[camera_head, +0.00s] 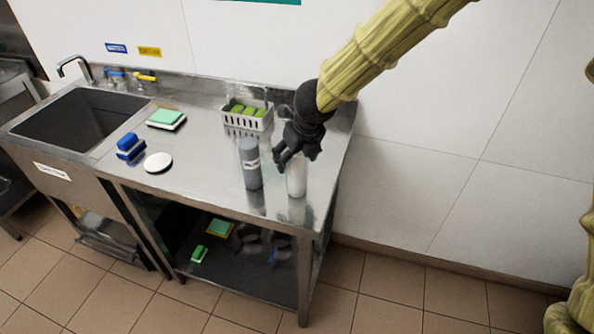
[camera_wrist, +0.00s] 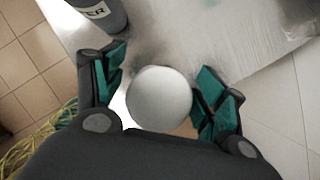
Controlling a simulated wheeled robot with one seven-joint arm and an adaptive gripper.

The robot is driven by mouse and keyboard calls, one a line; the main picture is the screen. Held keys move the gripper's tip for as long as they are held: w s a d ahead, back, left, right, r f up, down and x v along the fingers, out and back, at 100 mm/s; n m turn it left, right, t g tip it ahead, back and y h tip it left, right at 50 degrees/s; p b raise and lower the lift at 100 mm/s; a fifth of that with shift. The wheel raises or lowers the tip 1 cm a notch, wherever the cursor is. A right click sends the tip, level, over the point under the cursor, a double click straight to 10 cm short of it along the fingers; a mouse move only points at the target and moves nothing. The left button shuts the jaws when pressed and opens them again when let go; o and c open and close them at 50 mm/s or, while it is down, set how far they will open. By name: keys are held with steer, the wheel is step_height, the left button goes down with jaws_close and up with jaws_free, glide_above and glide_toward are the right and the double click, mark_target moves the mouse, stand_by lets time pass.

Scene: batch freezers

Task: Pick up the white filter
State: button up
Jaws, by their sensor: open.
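The white filter (camera_head: 297,180) appears as a white upright cylinder near the front right corner of the steel counter. In the wrist view its round white top (camera_wrist: 160,100) sits between my fingers. My gripper (camera_head: 297,152) is over it, pointing down, and hides its upper part in the head view. In the wrist view my gripper (camera_wrist: 162,88) is open, with teal finger pads on both sides of the white top. A gap shows on the left; contact on the right cannot be told.
A grey bottle (camera_head: 250,165) stands just left of the filter; its label ends in "TER" in the wrist view (camera_wrist: 98,12). A white basket (camera_head: 247,122) with green sponges is behind. A white disc (camera_head: 158,162), blue brush (camera_head: 130,147) and sink (camera_head: 80,118) are farther left.

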steer(key=shift+w+a+f, duration=0.1)
steer(key=shift+w+f, duration=0.1)
steer(key=shift+f, duration=0.3)
steer(key=c, duration=1.3)
